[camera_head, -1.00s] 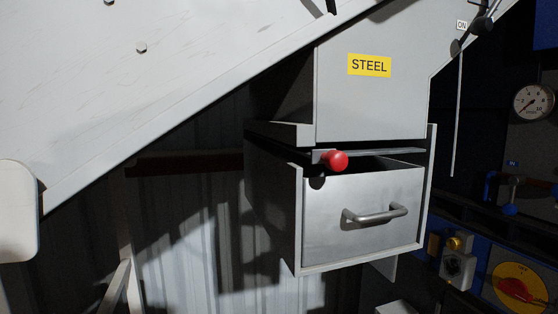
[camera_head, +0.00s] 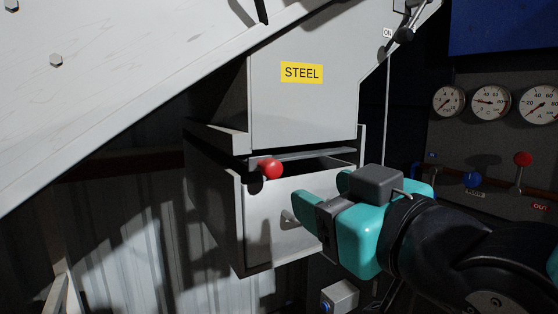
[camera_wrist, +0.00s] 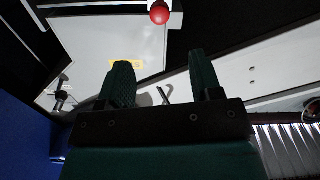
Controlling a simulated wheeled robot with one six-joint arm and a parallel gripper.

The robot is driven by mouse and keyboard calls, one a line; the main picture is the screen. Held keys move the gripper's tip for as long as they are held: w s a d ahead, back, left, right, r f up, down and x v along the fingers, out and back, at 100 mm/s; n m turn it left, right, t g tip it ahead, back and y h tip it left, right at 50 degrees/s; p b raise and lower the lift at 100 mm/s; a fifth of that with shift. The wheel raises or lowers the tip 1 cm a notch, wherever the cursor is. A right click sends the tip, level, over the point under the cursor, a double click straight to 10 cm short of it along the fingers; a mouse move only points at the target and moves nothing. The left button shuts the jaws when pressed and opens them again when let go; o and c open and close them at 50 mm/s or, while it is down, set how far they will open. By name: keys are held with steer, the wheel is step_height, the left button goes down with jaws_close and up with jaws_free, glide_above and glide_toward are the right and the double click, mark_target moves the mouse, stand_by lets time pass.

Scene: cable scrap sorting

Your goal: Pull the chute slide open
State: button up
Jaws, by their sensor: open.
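The chute slide (camera_head: 318,153) is a thin grey plate under the grey chute body (camera_head: 300,112) with the yellow STEEL label (camera_head: 302,72). Its red ball knob (camera_head: 272,169) sticks out at the front, just above the drawer's rim. The knob also shows at the top of the wrist view (camera_wrist: 159,13), beyond my fingertips. My gripper (camera_head: 322,192), teal with dark parts, is open and empty. In the head view it is to the right of the knob and lower, in front of the drawer, apart from the knob.
A metal drawer (camera_head: 258,208) sits below the slide; my gripper hides most of its handle. A sloped white panel (camera_head: 120,75) fills the upper left. Gauges (camera_head: 491,102) and levers are on the panel at right. A small grey box (camera_head: 340,296) is below.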

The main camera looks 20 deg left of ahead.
mark_target(274, 171)
steer(key=p+x, duration=0.5)
steer(key=x, duration=0.6)
steer(key=shift+w+a+r, duration=0.15)
steer(key=shift+w+a, duration=0.15)
steer(key=shift+w+a+p, duration=0.5)
steer(key=shift+a, duration=0.05)
steer(key=shift+c, duration=0.4)
jaws_close()
steer(key=shift+s+f, duration=0.1)
steer(key=shift+f, duration=0.1)
